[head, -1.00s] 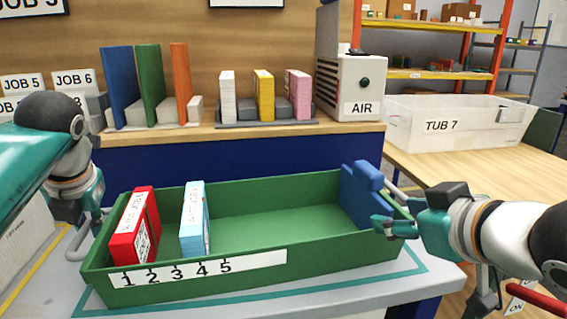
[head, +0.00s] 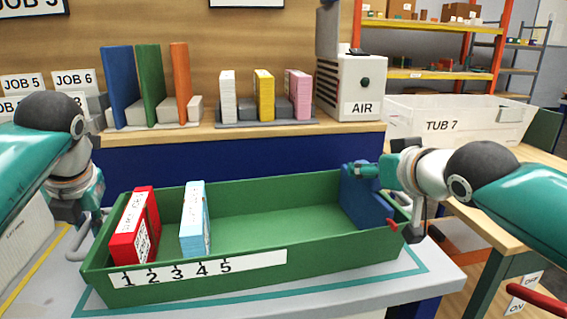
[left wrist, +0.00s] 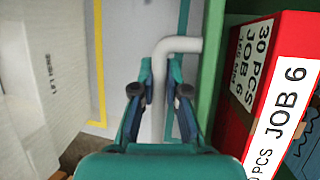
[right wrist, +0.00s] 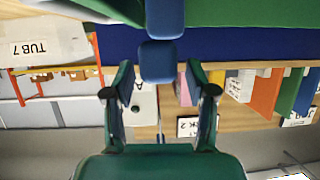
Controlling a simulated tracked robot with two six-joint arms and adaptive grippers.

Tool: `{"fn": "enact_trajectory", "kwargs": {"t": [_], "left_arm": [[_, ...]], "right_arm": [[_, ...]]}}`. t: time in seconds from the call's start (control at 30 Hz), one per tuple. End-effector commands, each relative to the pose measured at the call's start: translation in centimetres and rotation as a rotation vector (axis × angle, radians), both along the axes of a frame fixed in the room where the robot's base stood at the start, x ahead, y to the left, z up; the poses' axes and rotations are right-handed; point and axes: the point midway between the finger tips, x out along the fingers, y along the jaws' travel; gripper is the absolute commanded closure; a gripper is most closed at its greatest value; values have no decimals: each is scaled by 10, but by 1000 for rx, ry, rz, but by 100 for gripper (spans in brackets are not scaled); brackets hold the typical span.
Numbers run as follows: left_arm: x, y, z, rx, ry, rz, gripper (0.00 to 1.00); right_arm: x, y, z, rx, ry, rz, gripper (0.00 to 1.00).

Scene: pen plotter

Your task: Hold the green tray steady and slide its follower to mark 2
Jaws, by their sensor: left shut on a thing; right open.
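The green tray (head: 300,258) stands on the bench, with a number strip (head: 205,270) along its front wall. Its blue follower (head: 362,207) stands upright inside at the right end, far from the numbers. A red box (head: 135,225) and a light blue box (head: 196,218) stand at the left end. My left gripper (left wrist: 160,95) is shut on the grey handle (left wrist: 158,75) at the tray's left end. My right gripper (head: 372,172) is open at the follower's top. In the right wrist view the follower's knob (right wrist: 162,60) lies between and just beyond the open fingertips.
A red lever (head: 392,224) shows low by the follower. The tray floor between the light blue box and the follower is clear. Behind stand a shelf with several boards and boxes, the AIR unit (head: 350,85) and TUB 7 (head: 455,122).

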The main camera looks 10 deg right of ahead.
Motion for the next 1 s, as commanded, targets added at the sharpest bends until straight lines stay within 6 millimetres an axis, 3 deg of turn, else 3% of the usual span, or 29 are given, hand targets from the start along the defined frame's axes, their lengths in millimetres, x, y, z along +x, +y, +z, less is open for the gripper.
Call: {"fn": "enact_trajectory", "kwargs": {"t": [0.17,0.47,0.8,1.0], "left_arm": [[0,0,0,1,-1,1,100],[0,0,0,1,-1,0,100],[0,0,0,1,-1,0,100],[0,0,0,0,-1,0,100]], "right_arm": [[13,1,-5,0,-1,0,44],[15,1,-6,0,-1,0,44],[15,1,-6,0,-1,0,99],[14,1,-6,0,-1,0,100]]}}
